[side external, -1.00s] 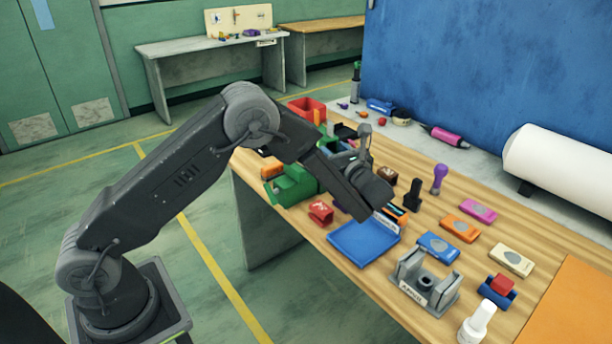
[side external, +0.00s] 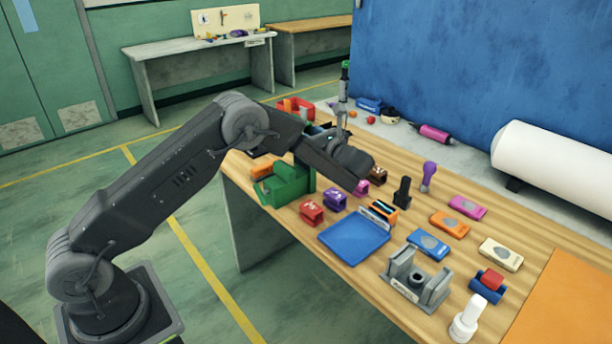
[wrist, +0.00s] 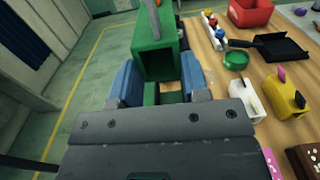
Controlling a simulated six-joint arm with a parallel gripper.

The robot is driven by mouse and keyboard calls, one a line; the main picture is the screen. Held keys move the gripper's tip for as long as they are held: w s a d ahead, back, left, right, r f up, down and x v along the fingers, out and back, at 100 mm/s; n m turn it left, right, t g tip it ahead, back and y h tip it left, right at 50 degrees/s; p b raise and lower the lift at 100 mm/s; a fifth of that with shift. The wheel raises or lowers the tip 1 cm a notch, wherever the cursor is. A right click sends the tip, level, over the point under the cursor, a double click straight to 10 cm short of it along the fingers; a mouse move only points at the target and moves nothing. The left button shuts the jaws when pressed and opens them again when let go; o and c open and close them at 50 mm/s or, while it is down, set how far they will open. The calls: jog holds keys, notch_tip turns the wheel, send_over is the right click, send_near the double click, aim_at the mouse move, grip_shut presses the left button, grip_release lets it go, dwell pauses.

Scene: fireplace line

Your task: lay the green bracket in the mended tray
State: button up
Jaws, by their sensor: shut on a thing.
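In the wrist view my gripper (wrist: 159,78) has its two blue fingers on either side of green material. It is shut on a green piece, which I take for the green bracket (wrist: 172,97); its outline merges with a hollow green body behind. In the side view my gripper (side external: 344,158) is over the table, right of a green box-shaped fixture (side external: 287,184); its fingertips and the bracket are hidden there. A flat blue tray (side external: 354,238) lies empty in front, with a small card at its back edge. I cannot tell whether it is the mended tray.
Red (side external: 311,212) and purple (side external: 335,198) blocks stand between the green fixture and the blue tray. A grey slotted stand (side external: 417,281) is right of the tray. A black upright piece (side external: 402,191) stands behind it. A black pan (wrist: 284,46) shows in the wrist view.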

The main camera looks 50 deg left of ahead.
notch_tip(320, 180, down, 10)
jog(key=shift+r, duration=0.2)
jog(key=shift+s+f, duration=0.15)
jog(key=shift+f, duration=1.6)
grip_shut()
jog(key=o, duration=0.6)
grip_release()
jog(key=o, duration=0.4)
jog(key=shift+r, duration=0.2)
